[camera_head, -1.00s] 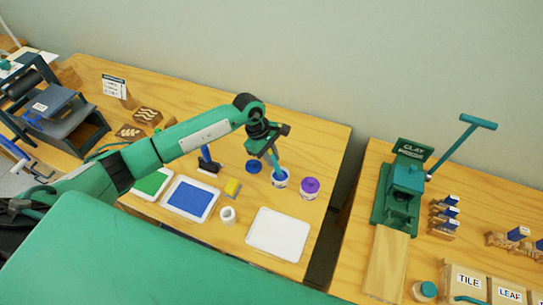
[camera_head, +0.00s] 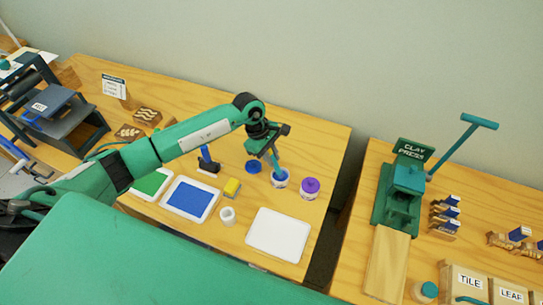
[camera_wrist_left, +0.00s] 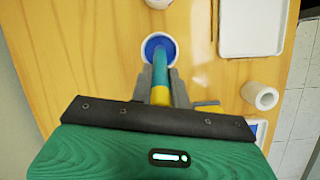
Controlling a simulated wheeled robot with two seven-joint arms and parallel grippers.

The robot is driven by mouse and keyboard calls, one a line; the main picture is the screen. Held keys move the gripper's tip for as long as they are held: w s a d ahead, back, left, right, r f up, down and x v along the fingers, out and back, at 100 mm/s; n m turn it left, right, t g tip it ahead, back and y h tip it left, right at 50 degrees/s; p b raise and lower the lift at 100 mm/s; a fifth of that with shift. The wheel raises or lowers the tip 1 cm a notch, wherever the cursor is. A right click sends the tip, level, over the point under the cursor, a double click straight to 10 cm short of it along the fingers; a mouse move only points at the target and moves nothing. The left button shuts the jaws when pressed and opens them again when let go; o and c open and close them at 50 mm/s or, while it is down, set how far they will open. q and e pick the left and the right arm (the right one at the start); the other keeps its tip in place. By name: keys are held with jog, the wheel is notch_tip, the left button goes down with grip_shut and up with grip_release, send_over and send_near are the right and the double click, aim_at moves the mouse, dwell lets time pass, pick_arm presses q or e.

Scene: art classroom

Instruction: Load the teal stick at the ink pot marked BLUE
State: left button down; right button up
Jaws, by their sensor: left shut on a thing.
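The teal stick (camera_head: 275,160) hangs from my left gripper (camera_head: 267,148), tilted slightly, with its lower end in the mouth of an open white ink pot (camera_head: 280,183). In the left wrist view, the stick (camera_wrist_left: 161,62) runs from between the fingers of the left gripper (camera_wrist_left: 160,88) to the blue ink in the pot (camera_wrist_left: 172,41). A yellow part of the stick shows between the fingers, which are shut on it. The stick's tip is hidden in the ink. The pot's label is too small to read. My right gripper is out of view.
A purple-lidded pot (camera_head: 311,186) stands close right of the open pot, and a blue lid (camera_head: 253,167) lies to its left. A white tray (camera_head: 277,234), white roll (camera_head: 228,216), yellow sponge (camera_head: 232,187) and blue ink tray (camera_head: 190,199) lie nearer me. The clay press (camera_head: 400,195) stands on the right table.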

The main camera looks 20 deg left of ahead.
pick_arm(q)
jog(key=shift+s, duration=0.1)
dwell(0.3)
jog(key=shift+r+p, duration=0.35)
jog(key=shift+r, duration=0.5)
jog(key=shift+r+p, duration=0.7)
jog(key=shift+r, duration=1.95)
jog(key=shift+s+r+m, duration=0.25)
jog(key=shift+m, duration=0.35)
jog(key=s+a+r+m+g+y+b, duration=0.1)
jog(key=s+r+m, duration=0.2)
jog(key=s+m, duration=0.2)
jog(key=s+r+m+g+y+b, duration=0.1)
jog(key=s+r+m+g, duration=0.1)
jog(key=s+m, duration=0.4)
jog(key=shift+a+r+m+g+y, duration=0.3)
jog(key=shift+a+r+m+y, duration=0.1)
jog(key=shift+r+m, duration=0.6)
